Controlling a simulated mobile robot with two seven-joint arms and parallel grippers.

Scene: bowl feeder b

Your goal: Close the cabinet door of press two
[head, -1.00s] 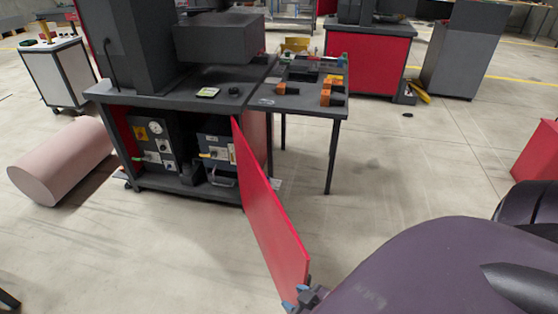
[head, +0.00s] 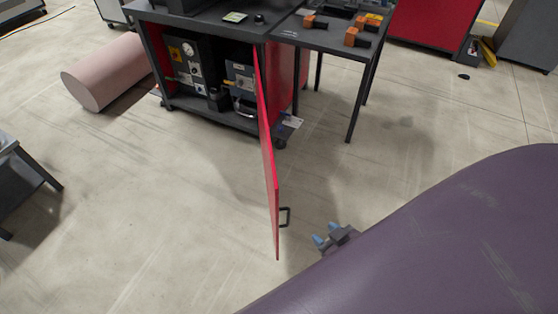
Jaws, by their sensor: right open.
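The red cabinet door (head: 267,160) of the press stand stands wide open, seen nearly edge-on and reaching toward me from the right side of the cabinet (head: 205,111). A black handle (head: 286,217) sticks out on the door's right face near its free end. My right gripper (head: 325,236) is open and empty, with blue fingertips, to the right of the handle and apart from it. My purple arm hides part of the floor at the lower right. My left gripper is out of view.
Inside the cabinet are dark control units with a gauge (head: 188,48). A side table (head: 340,40) with orange-and-black parts adjoins the stand on the right. A pink cylinder (head: 108,72) lies on the floor to the left. The floor left of the door is clear.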

